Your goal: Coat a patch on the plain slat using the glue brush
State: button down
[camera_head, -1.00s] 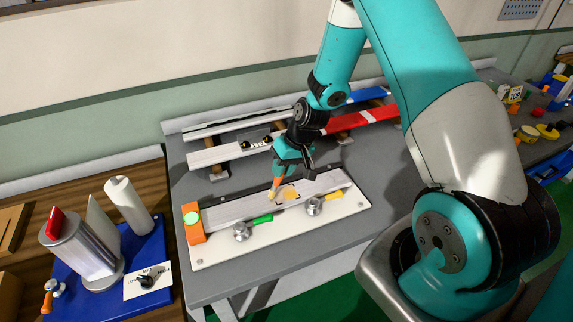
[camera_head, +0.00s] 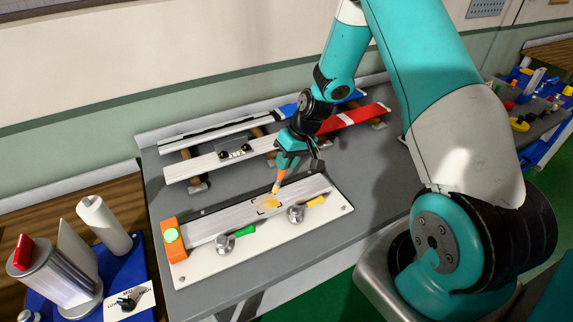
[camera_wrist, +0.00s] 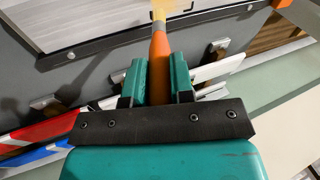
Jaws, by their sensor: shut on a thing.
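The plain slat (camera_head: 225,222) is a pale grey strip lying in a white fixture plate (camera_head: 200,266). Dark corner marks on it frame a patch, and a yellowish glue film (camera_head: 267,202) covers much of that area. My gripper (camera_head: 285,163) is over the far side of the slat, shut on the orange handle of the glue brush (camera_head: 280,180). The brush points down, its tip at the film's far edge; exact contact cannot be told. In the wrist view, the teal fingers (camera_wrist: 160,80) hold the handle (camera_wrist: 160,65), and the slat (camera_wrist: 85,22) shows beyond.
Two clamps, one with a green handle (camera_head: 242,229) and one with a yellow handle (camera_head: 316,201), stand along the slat's near edge. Behind, a rack holds a red bar (camera_head: 355,117) and other profiles.

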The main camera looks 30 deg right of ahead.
jog(key=shift+s+r+p, duration=0.1)
jog(key=shift+r+p, duration=1.8)
jog(key=shift+r, duration=1.2)
